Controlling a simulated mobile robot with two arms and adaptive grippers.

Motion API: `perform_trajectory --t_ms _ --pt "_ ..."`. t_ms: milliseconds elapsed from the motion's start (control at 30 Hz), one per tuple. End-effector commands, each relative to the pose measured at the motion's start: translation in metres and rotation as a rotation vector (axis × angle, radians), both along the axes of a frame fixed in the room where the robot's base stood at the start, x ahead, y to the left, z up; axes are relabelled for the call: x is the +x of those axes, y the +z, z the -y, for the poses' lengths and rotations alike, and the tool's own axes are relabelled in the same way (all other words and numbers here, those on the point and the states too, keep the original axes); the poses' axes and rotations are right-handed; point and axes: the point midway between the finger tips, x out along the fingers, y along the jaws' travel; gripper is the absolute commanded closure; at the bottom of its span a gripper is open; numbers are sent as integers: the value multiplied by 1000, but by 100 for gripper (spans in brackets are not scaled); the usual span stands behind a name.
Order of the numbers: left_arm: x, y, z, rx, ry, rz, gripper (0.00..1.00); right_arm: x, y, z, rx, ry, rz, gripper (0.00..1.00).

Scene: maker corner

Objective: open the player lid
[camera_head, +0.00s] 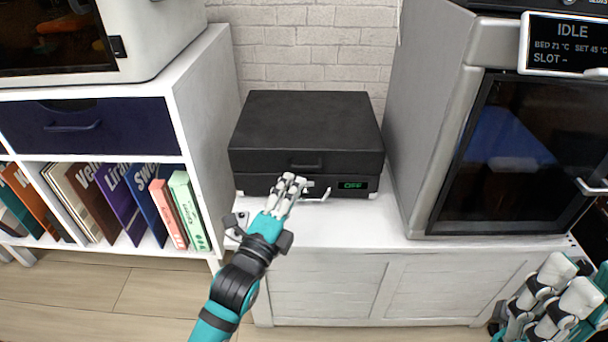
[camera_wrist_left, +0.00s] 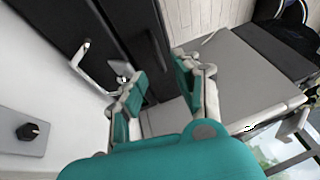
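The black player (camera_head: 320,185) stands on a white cabinet with its flat lid (camera_head: 305,125) down. A small handle (camera_head: 306,163) shows at the lid's front edge, and a green display reads OFF. My left gripper (camera_head: 291,184) is in front of the player, just below the lid handle. In the left wrist view its two fingers (camera_wrist_left: 156,88) are apart with nothing visible between them, and dark player surfaces lie beyond. Whether a finger touches the player, I cannot tell. My right gripper (camera_head: 552,292) is at the lower right, away from the player; its opening is unclear.
A white shelf (camera_head: 205,110) with books stands close on the left. A grey machine with a dark door (camera_head: 510,150) stands close on the right. A light bent bar (camera_head: 318,197) sits at the player's front. The cabinet top (camera_head: 370,225) is mostly clear there.

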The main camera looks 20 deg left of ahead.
Motion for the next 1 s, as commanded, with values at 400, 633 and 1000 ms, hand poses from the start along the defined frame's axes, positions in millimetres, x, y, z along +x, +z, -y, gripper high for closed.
perform_trajectory --t_ms 400,633,1000 --pt "58 9 7 -1 0 0 68 2 -13 -1 -4 0 8 76" --pt "61 10 7 -1 0 -1 68 2 -11 -1 -4 0 14 76" --pt "60 10 7 -1 0 -1 100 2 -10 0 -2 -1 17 76"
